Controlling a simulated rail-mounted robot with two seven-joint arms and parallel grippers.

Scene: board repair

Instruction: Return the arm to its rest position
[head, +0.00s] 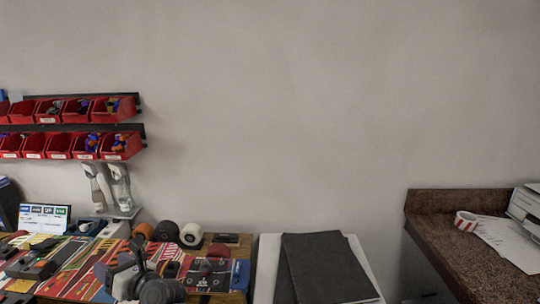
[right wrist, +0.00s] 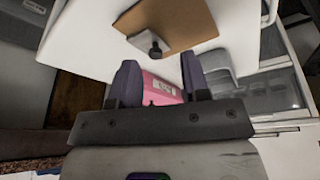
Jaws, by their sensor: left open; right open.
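My left gripper (head: 126,262) appears low in the head view, over the cluttered workbench, as a grey and dark shape. It is small and partly lost among the bench items; its jaws look open, with nothing clearly held. My right gripper (right wrist: 160,78) shows in the right wrist view with its two dark purple fingers apart. A pink item with a white label (right wrist: 163,88) shows in the gap between the fingers, beyond them; no contact is clear. My right gripper is not seen in the head view.
The workbench (head: 240,268) carries many tools and round parts. Red bins (head: 118,146) hang on the wall above. A dark folder (head: 322,266) lies right of the bench. A brown counter (head: 445,232) holds a tape roll (head: 466,219) and papers. The middle wall is bare.

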